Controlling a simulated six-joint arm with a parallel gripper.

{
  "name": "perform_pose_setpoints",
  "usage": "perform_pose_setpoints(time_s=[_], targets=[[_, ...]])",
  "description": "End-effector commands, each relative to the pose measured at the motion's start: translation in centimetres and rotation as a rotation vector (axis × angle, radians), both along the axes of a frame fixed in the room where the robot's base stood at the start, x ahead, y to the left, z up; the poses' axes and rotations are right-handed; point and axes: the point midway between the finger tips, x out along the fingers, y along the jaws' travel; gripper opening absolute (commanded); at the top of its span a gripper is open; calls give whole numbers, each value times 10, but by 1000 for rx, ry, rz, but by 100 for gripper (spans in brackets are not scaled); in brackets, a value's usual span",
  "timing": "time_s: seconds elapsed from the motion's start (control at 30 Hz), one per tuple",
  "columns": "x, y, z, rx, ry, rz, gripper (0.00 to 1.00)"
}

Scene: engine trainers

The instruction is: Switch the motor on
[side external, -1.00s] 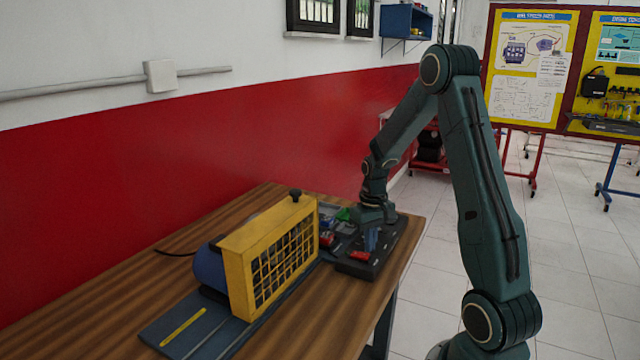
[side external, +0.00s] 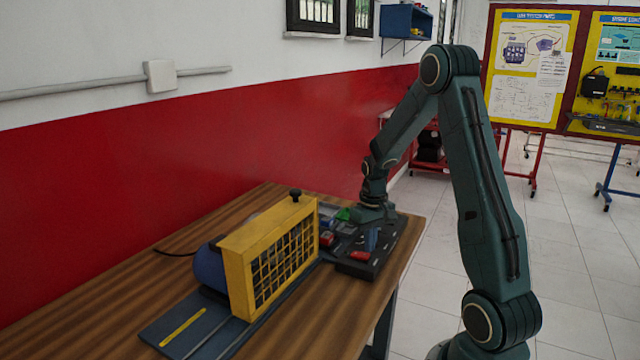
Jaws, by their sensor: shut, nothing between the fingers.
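The motor (side external: 208,267) is a blue body on a dark base plate, mostly hidden behind a yellow guard with a mesh front (side external: 262,257). To its right is a dark control panel (side external: 388,258) with red switches and a green one. A red switch (side external: 360,256) sits near the panel's front edge, and another red part (side external: 327,239) is at its left. A green switch (side external: 343,214) shows beside my wrist.
The wooden table (side external: 310,320) is bare in front of the guard. A red wall (side external: 180,185) runs along the back. A dark cable (side external: 172,252) trails at the left. The panel stands close to the table's right edge.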

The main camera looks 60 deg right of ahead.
Motion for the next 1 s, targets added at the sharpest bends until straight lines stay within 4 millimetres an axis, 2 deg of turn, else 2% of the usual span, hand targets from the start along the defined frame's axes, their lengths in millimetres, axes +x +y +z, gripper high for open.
perform_pose_setpoints(time_s=[1.0], targets=[[0,0,-14,0,1,0,0]])
